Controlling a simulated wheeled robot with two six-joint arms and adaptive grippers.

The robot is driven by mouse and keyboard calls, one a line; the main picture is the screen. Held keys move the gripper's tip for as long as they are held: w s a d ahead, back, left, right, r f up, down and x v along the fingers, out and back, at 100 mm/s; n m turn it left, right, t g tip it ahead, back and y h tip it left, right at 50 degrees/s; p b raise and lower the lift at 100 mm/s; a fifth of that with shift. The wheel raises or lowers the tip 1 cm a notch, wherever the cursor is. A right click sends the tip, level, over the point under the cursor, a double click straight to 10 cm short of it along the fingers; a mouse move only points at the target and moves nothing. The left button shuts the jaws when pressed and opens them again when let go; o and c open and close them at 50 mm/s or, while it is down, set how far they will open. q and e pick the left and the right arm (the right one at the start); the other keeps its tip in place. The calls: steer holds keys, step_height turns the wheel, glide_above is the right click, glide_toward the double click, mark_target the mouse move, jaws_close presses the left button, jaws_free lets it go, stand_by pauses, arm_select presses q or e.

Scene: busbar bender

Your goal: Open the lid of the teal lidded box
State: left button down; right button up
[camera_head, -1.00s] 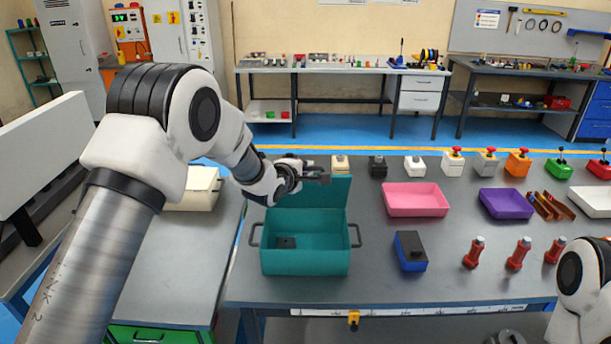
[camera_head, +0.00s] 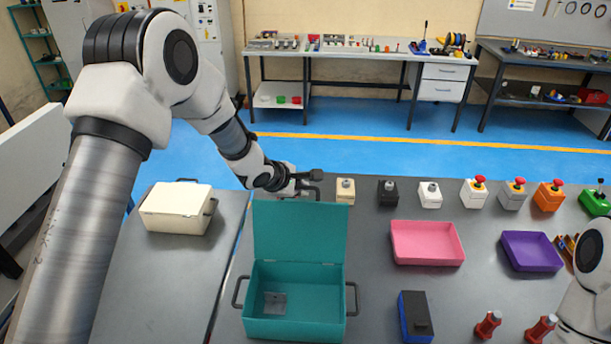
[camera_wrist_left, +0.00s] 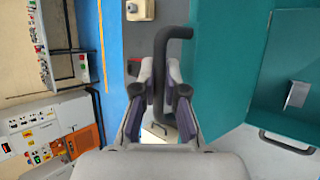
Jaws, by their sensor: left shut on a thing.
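The teal lidded box (camera_head: 294,327) stands on the dark table, with grey side handles. Its lid (camera_head: 300,231) is raised, standing up at the back edge, and the inside shows. A small grey plate-like thing (camera_head: 275,302) lies inside; it also shows in the left wrist view (camera_wrist_left: 297,94). My left gripper (camera_head: 313,183) is behind the lid's top edge. In the left wrist view its fingers (camera_wrist_left: 160,82) are shut on the dark lid handle (camera_wrist_left: 160,62), beside the teal lid (camera_wrist_left: 216,65). My right arm shows at the lower right, but its gripper is out of view.
A cream box (camera_head: 177,213) stands on the left table. Several button boxes, such as a beige one (camera_head: 345,191), line the far edge. A pink tray (camera_head: 427,243), a purple tray (camera_head: 531,251) and a blue-black block (camera_head: 415,317) lie to the right.

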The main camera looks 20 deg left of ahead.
arm_select(q)
steer(key=shift+f, duration=0.2)
arm_select(e)
steer(key=shift+w+r, duration=0.1)
steer(key=shift+w, duration=0.2)
arm_select(q)
steer(key=shift+s, duration=0.1)
steer(key=c, duration=1.2)
jaws_free()
steer(key=shift+c, duration=0.2)
steer(key=shift+o, duration=0.2)
steer(key=shift+w, duration=0.2)
steer(key=v, duration=1.2)
steer(key=shift+w, duration=0.2)
arm_select(e)
steer(key=shift+w, duration=0.1)
